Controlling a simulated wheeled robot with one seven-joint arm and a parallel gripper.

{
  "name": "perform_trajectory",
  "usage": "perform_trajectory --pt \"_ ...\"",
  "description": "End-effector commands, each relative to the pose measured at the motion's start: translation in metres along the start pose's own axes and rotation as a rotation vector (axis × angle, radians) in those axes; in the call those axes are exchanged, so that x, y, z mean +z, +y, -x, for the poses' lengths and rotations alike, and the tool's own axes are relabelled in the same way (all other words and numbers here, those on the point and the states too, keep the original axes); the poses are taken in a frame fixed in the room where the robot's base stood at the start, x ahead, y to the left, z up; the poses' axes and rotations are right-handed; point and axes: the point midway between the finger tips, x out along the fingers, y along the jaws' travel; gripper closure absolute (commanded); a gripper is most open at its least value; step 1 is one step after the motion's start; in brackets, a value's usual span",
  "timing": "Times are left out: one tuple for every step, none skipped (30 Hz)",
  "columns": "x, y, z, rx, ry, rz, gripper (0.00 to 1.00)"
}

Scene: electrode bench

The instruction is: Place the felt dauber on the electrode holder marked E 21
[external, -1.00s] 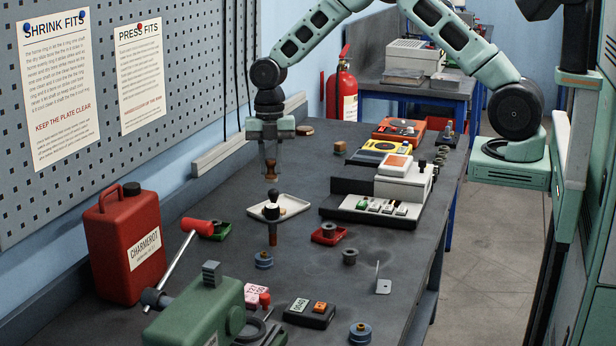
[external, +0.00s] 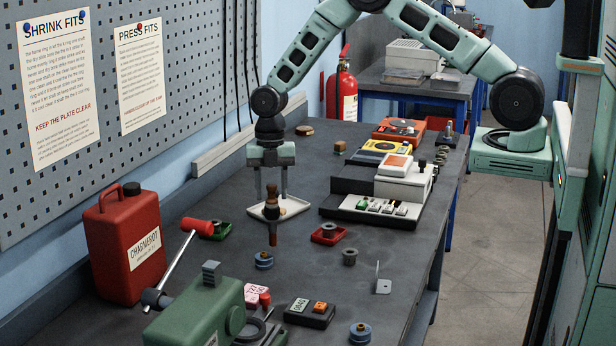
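A brown wooden-handled piece (external: 271,193), which looks like the felt dauber, stands upright between the fingers of my gripper (external: 271,194). The fingers are spread, with a gap on each side of the handle, so my gripper looks open around it. Directly below is an upright post with a black collar (external: 271,212) and a copper-brown lower part (external: 273,239), which may be the electrode holder. The brown piece appears to rest on top of this post, though the contact is too small to judge. No E 21 mark is legible.
A white tray (external: 293,206) lies just behind the post. A red dish (external: 329,234) and a grey ring (external: 349,257) are to the right. A blue-grey ring (external: 263,261) and a green press (external: 200,312) are in front. A red can (external: 125,245) stands at left.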

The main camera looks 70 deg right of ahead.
Motion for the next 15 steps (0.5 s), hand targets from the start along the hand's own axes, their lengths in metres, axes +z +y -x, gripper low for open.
perform_trajectory --pt "0.0 0.0 0.0 0.0 0.0 0.0 0.56" --pt "0.0 0.0 0.0 0.0 0.0 0.0 0.56" --pt "0.0 0.0 0.0 0.0 0.0 0.0 0.56" --pt "0.0 0.0 0.0 0.0 0.0 0.0 0.56" --pt "0.0 0.0 0.0 0.0 0.0 0.0 0.56" --pt "0.0 0.0 0.0 0.0 0.0 0.0 0.56" --pt "0.0 0.0 0.0 0.0 0.0 0.0 0.56" --pt "0.0 0.0 0.001 0.0 0.0 0.0 0.56" --pt "-0.001 0.0 0.003 0.0 0.0 0.0 0.56" --pt "-0.001 0.0 0.004 0.0 0.0 0.0 0.56" --pt "-0.001 0.0 0.006 0.001 0.0 -0.001 0.56" --pt "0.0 0.001 0.008 0.003 0.0 -0.001 0.56" --pt "0.0 0.001 0.011 0.003 0.0 -0.001 0.56" --pt "0.001 0.001 0.015 0.003 -0.001 -0.001 0.56" --pt "0.001 0.001 0.022 0.004 -0.002 -0.001 0.56"
